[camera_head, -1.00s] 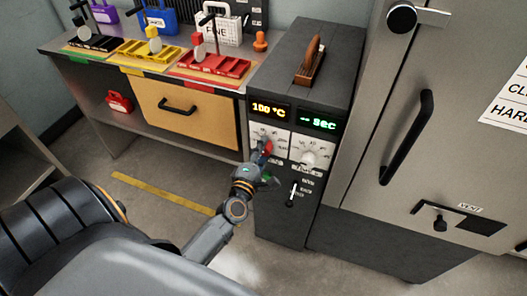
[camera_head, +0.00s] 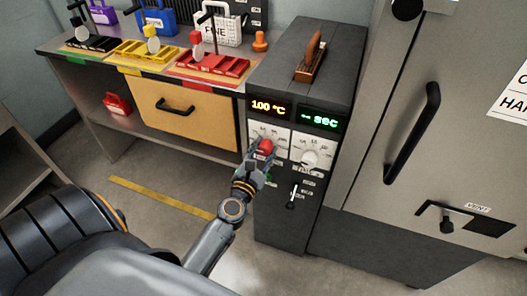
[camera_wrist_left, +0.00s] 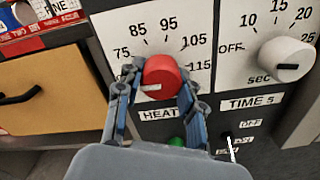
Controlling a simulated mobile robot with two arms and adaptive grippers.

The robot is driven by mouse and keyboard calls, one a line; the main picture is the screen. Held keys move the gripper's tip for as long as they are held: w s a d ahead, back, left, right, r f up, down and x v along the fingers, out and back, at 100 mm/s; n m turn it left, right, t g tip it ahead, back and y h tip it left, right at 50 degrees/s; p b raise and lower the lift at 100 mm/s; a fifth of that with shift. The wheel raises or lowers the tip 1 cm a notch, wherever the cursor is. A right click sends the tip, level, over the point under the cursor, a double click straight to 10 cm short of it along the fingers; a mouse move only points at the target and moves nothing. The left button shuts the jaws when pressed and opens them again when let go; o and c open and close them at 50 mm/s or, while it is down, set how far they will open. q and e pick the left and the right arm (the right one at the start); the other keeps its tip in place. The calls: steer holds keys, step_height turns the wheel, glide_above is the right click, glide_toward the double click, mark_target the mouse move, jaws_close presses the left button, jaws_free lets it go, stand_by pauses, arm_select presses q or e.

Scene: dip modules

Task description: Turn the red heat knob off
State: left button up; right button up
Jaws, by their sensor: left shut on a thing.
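The red heat knob (camera_wrist_left: 162,72) sits on the white dial plate marked 75 to 115, above the HEAT label (camera_wrist_left: 158,114). Its white mark shows at its lower left in the left wrist view. In the head view the red knob (camera_head: 266,146) is on the front of the dark unit, under a display (camera_head: 269,107) reading 100 °C. My left gripper (camera_wrist_left: 157,90) is shut on the knob, one finger on each side. It also shows in the head view (camera_head: 259,153). My right gripper is not in view.
The white sec knob (camera_wrist_left: 287,58) is just right of the heat knob. A green button (camera_wrist_left: 177,142) and a toggle switch (camera_wrist_left: 230,142) are below. A workbench drawer (camera_head: 183,106) is at the left.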

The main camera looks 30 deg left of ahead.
arm_select(q)
steer(key=shift+f+n, duration=0.1)
steer(key=shift+n, duration=1.1)
steer(key=o, duration=1.2)
steer(key=shift+s+d, duration=0.1)
steer(key=shift+s, duration=0.15)
steer(key=v, duration=1.1)
steer(key=shift+s+d, duration=0.15)
steer(key=shift+s, duration=0.1)
